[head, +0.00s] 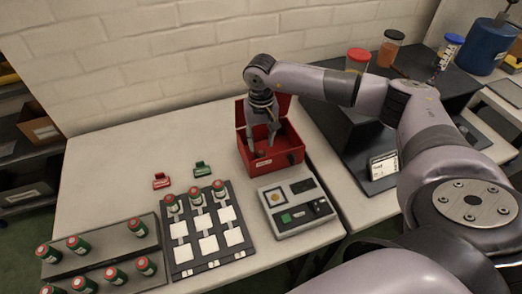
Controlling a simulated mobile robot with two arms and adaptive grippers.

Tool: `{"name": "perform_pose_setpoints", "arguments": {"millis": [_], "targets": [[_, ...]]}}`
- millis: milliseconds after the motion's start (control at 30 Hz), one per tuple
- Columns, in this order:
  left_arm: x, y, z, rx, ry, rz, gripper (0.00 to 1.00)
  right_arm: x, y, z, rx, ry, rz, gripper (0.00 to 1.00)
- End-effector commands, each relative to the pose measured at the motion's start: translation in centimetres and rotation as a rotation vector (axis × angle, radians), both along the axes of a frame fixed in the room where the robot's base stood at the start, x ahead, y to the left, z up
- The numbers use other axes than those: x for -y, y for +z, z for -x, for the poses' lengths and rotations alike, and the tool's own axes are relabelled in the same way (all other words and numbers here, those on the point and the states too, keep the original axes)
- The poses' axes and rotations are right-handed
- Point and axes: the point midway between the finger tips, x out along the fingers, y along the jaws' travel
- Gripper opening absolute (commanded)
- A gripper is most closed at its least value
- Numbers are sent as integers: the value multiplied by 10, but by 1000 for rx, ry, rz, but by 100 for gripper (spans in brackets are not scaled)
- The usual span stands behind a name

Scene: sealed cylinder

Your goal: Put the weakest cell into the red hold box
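The red hold box (283,159) stands on the white table with its lid raised at the back. My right gripper (262,144) points down over the box, its fingers apart and reaching into the opening. I see no cell between the fingers, though the box's inside is partly hidden. Three green cells with red tops stand along the back row of the dark board, one of them at the right (219,189). Several similar cells, such as one near the front (146,266), stand in the grey stepped rack (110,247). My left gripper is not in view.
A grey device (296,224) with a small screen and a green button sits in front of the box. A red clip (161,181) and a green clip (202,169) lie behind the dark board (184,262). Jars and a blue container (484,46) stand at the back right.

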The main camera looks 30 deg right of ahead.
Motion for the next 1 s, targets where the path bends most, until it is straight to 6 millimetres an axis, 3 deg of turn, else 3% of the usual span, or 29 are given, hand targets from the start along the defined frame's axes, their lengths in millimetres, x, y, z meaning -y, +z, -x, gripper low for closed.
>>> {"name": "perform_pose_setpoints", "arguments": {"millis": [200,333,1000], "targets": [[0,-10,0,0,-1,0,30,0,42,-1,4,0,1,35],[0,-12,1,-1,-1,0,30,0,56,-1,2,0,1,35],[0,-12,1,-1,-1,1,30,0,62,0,-1,0,2,35]]}}
